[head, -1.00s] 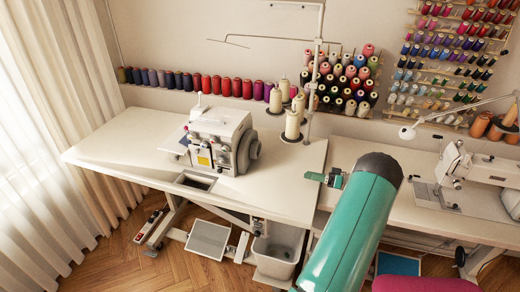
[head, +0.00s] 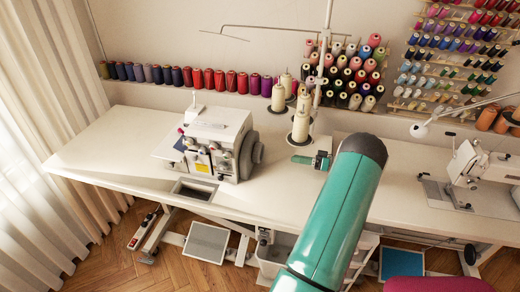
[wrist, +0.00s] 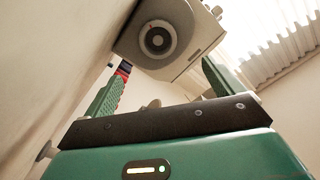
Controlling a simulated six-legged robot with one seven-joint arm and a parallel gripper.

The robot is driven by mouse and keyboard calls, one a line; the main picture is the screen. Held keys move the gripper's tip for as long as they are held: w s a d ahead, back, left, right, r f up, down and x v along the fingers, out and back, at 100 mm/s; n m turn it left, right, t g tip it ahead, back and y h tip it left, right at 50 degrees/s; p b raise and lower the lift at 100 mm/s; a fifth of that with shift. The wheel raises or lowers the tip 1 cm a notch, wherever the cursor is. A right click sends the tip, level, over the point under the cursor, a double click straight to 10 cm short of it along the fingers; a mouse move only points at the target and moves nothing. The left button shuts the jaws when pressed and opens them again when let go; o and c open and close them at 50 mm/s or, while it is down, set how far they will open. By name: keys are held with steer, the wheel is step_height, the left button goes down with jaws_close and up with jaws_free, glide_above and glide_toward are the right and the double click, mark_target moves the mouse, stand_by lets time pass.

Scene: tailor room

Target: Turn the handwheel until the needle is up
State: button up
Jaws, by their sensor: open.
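A white overlock machine (head: 212,140) stands on the left worktable. Its round grey handwheel (head: 251,154) is on its right side. The needle is too small to make out.
A second sewing machine (head: 470,165) is at the right. The tabletop (head: 100,150) left of the overlock machine is clear.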

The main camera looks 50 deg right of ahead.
mark_target(262, 153)
steer(key=shift+s+d, duration=0.15)
steer(key=shift+w+f, duration=0.15)
steer(key=shift+w, duration=0.65)
steer(key=shift+w+a+r, duration=0.2)
steer(key=shift+a, duration=0.2)
steer(key=x, duration=1.2)
steer(key=shift+f, duration=0.1)
steer(key=c, duration=1)
